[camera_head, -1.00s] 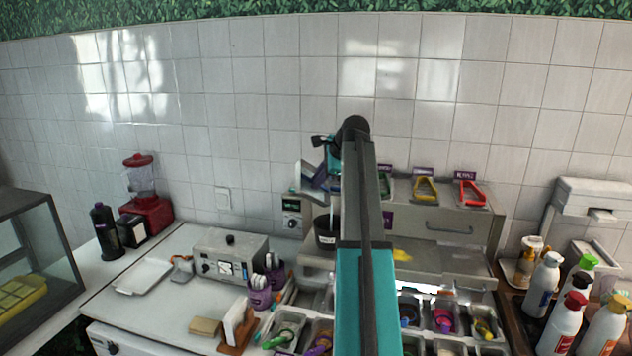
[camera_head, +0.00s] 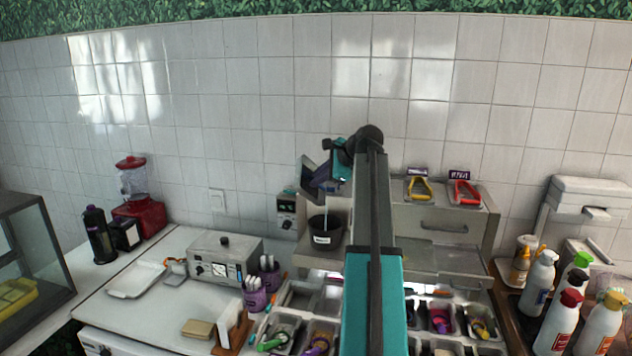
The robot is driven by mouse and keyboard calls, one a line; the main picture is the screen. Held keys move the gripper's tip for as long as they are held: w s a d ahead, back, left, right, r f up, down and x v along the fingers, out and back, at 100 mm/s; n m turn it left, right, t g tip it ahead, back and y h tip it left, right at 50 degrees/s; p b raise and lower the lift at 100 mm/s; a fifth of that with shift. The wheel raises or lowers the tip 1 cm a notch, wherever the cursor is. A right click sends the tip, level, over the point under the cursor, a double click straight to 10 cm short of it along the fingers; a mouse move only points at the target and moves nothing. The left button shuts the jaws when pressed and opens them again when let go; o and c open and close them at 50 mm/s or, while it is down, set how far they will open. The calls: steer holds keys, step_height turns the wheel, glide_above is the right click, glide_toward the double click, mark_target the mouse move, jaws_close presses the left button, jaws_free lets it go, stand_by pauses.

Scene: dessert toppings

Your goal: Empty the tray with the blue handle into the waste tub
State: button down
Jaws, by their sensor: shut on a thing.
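My gripper (camera_head: 338,160) is shut on the tray (camera_head: 316,180), beside the end of my raised arm. The tray is steeply tilted; a grey rim and a dark face show. A bit of blue shows at the grip, but I cannot tell handle from gripper there. The black waste tub (camera_head: 327,239) with a white label stands below the tray, on a metal ledge. A thin pale streak shows between the tray and the tub's mouth. Whether anything is left in the tray, I cannot see.
A yellow-handled tray (camera_head: 419,189) and a red-handled tray (camera_head: 465,193) sit on the metal cabinet (camera_head: 450,222) at right. Topping bins with coloured scoops (camera_head: 440,318) lie below. Bottles (camera_head: 568,310) crowd the right. My arm hides part of the cabinet.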

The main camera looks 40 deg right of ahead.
steer(key=shift+s+d+r+t+b, duration=0.15)
steer(key=shift+s+t+b, duration=0.2)
steer(key=shift+b, duration=0.6)
steer(key=shift+r, duration=0.1)
steer(key=shift+w+g+p, duration=0.5)
steer(key=shift+g+p, duration=0.05)
steer(key=shift+p, duration=0.85)
steer(key=shift+w+a+f+g+p, duration=0.25)
steer(key=shift+w+a+g+p, duration=0.05)
steer(key=shift+w+g+p, duration=0.1)
steer(key=shift+w+h, duration=0.1)
steer(key=shift+h, duration=0.2)
steer(key=shift+w+a+f+g, duration=0.15)
steer(key=shift+w+f+g, duration=0.15)
steer(key=shift+g, duration=0.3)
steer(key=shift+w, duration=0.1)
steer(key=shift+w+a+f+n+g+h, duration=0.2)
steer(key=shift+w+f+n+g+h, duration=0.25)
steer(key=shift+g, duration=0.45)
steer(key=shift+w, duration=0.15)
